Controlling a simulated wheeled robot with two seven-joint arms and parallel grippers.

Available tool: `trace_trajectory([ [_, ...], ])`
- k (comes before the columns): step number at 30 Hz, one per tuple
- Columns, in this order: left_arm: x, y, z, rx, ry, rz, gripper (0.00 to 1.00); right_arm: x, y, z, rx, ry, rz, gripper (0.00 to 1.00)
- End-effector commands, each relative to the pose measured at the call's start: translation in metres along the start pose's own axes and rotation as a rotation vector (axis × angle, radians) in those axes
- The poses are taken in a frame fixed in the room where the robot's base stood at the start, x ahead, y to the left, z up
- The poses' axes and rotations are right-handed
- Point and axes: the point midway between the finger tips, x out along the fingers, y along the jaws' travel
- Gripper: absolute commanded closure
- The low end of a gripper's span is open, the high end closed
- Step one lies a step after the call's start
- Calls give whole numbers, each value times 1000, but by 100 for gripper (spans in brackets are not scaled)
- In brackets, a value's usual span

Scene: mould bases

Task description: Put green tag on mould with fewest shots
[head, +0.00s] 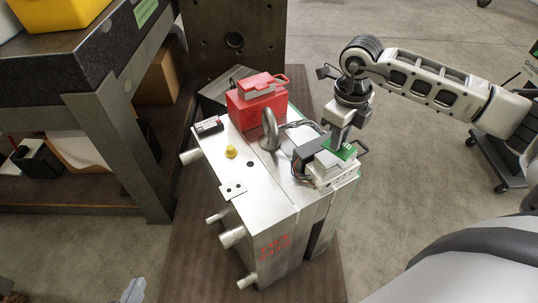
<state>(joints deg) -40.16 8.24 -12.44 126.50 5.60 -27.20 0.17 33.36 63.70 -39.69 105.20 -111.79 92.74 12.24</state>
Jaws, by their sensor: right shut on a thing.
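A steel mould (250,200) stands on a brown base, with red handwriting on its front face. A small dark counter-like block (208,126) sits on its top left edge; its digits are too small to read. My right gripper (338,142) points down over the mould's right side, shut on a green tag (346,153). The tag is just above or touching a pale connector block (328,173); I cannot tell which. The fingers partly hide the tag. Part of my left gripper (133,291) shows at the bottom left edge; its fingers are unclear.
A red box (257,100) and a lifting ring (270,130) stand on the mould, with a yellow cap (231,152) nearby. A dark workbench (75,75) with a yellow bin (60,14) is at left. A tall steel plate (232,38) stands behind.

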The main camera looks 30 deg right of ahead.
Motion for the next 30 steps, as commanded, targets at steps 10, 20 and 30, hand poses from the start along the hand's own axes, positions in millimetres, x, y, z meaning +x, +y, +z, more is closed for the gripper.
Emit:
trace_trajectory([
  [10, -2, 2, -5, -16, 16, 4, 100, 7, 9, 14, 247, -5, 6, 100],
  [20, -1, 1, -1, -19, 4, 1, 100, 52, 68, 61, 248, -1, 4, 100],
  [30, 1, 0, 2, -17, 1, 0, 100, 88, 90, 80, 247, -4, 1, 100],
])
